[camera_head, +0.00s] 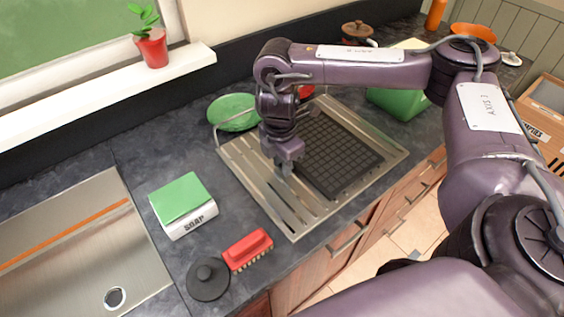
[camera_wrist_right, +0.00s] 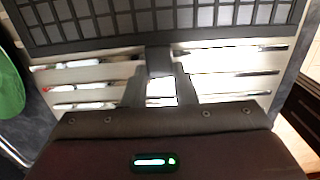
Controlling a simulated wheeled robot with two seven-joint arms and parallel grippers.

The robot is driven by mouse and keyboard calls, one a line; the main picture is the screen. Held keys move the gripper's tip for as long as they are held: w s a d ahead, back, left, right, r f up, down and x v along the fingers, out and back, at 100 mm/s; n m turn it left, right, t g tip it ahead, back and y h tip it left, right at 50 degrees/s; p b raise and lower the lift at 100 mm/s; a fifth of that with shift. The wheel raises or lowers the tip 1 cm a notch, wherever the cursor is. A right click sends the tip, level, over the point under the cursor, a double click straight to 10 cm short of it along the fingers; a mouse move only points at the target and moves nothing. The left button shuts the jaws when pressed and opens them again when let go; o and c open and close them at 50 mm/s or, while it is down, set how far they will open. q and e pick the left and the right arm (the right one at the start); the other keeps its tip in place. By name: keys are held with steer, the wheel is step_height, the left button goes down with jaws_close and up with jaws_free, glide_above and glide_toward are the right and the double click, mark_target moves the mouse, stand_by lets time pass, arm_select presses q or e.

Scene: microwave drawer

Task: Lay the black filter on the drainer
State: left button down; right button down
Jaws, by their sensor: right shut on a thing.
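The black filter (camera_head: 338,152) is a flat rectangular grid. It lies over the right part of the metal drainer (camera_head: 294,228), which has long slots and a raised rail at its left end. My right gripper (camera_head: 285,170) is at the filter's left edge, low over the drainer, and is shut on that edge. In the right wrist view the filter (camera_wrist_right: 160,22) spans the top, with the fingertips (camera_wrist_right: 160,75) meeting its near rim. The slotted drainer (camera_wrist_right: 230,62) shows below it. Whether the filter rests fully flat is hard to tell. My left gripper is not in view.
A green plate (camera_head: 233,112) leans behind the drainer's rail. A soap box (camera_head: 183,205), a red brush (camera_head: 248,250) and a black plug (camera_head: 208,279) stand left of the drainer. A sink (camera_head: 80,255) is at far left. A green container (camera_head: 400,101) stands behind right.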

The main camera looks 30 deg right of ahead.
steer(key=shift+f, duration=0.15)
steer(key=c, duration=1.2)
jaws_free()
steer(key=shift+o, duration=0.2)
step_height(320, 180, up, 12)
steer(key=p, duration=0.3)
steer(key=shift+a+r, duration=0.2)
steer(key=shift+a, duration=0.05)
steer(key=shift+s, duration=0.1)
